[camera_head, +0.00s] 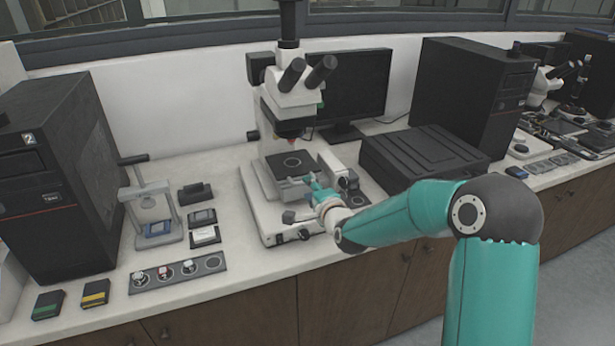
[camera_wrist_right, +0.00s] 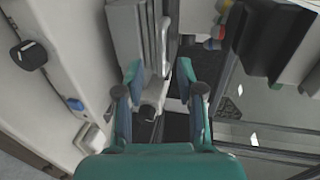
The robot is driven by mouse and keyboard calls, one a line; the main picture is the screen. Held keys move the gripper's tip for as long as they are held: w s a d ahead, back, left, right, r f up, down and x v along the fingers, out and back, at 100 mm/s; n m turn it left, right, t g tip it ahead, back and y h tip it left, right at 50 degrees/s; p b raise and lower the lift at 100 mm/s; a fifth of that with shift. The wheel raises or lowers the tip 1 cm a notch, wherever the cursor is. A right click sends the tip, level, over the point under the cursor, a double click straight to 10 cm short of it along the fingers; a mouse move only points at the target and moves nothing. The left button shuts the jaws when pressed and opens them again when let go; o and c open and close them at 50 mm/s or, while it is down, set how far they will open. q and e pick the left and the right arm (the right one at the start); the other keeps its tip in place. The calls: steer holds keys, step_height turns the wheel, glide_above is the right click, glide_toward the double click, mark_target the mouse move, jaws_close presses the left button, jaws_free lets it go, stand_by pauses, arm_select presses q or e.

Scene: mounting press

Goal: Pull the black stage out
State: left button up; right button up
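The black stage (camera_head: 291,164) is a dark square plate with a round disc mark, under the lenses of the white microscope (camera_head: 292,98) in the head view. My right gripper (camera_head: 314,187) is at the front right of the stage, low over the microscope base. I cannot tell whether a finger touches the stage. My left gripper is not in view.
A hand press (camera_head: 150,205) and a tray with several samples (camera_head: 178,272) are left of the microscope. A black box (camera_head: 422,155) and a monitor (camera_head: 350,88) stand to the right and behind. The counter's front strip is mostly clear.

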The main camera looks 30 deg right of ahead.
steer(key=p, duration=0.1)
glide_toward(295, 167)
steer(key=shift+w+d+f, duration=0.15)
steer(key=shift+w+f, duration=0.45)
steer(key=shift+f, duration=0.05)
steer(key=shift+w+d+f, duration=0.2)
steer(key=shift+w+f, duration=0.4)
steer(key=shift+f, duration=0.1)
jaws_close()
